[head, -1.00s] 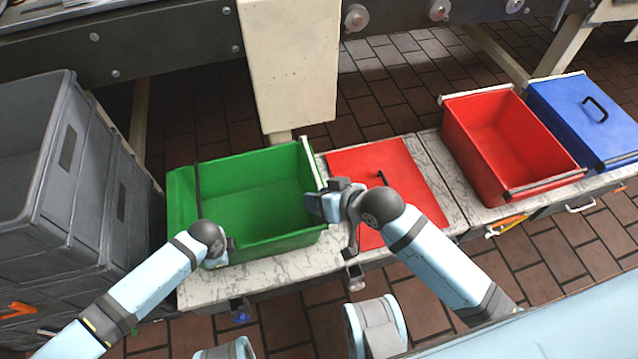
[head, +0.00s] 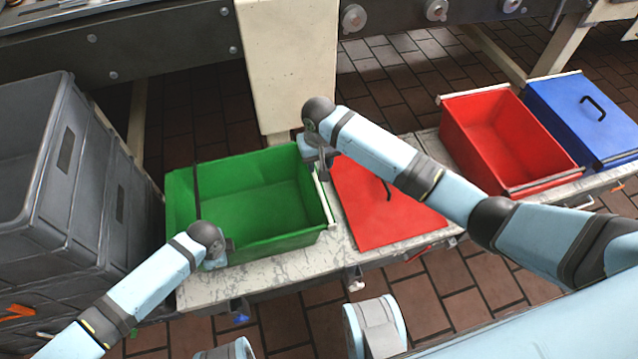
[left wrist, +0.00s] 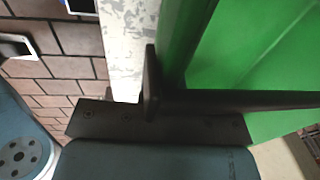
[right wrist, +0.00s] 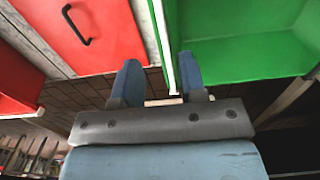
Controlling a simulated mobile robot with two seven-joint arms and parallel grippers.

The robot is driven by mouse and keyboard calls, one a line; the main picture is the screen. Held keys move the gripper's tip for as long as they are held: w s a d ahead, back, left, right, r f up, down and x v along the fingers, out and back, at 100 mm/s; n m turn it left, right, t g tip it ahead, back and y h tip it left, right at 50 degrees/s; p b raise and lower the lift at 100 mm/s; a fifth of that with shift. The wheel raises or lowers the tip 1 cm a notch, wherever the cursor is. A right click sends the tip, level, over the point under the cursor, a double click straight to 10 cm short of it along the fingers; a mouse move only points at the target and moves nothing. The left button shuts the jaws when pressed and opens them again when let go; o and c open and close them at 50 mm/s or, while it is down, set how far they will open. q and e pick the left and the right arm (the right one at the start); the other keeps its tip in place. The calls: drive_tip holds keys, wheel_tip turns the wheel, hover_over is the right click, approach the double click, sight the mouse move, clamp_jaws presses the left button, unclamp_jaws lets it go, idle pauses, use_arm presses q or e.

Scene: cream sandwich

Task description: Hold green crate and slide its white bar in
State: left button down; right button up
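The green crate (head: 255,208) stands open and empty on the pale bench in the head view. Its white bar (head: 322,200) lies along the crate's right edge and shows between my right fingers in the right wrist view (right wrist: 161,40). My right gripper (head: 322,165) is at the far right corner of the crate. Its fingers (right wrist: 160,85) are apart, one on each side of the bar's far end.
A red lidded box (head: 375,210) with a black handle sits right of the green crate. An open red crate (head: 505,140) and a blue lidded box (head: 580,115) stand farther right. Grey crates (head: 60,190) are stacked at left. A cream post (head: 288,65) rises behind the bench.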

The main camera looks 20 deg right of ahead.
sight(319, 187)
wheel_tip(319, 187, down, 10)
drive_tip(key=shift+f, duration=0.15)
idle(0.3)
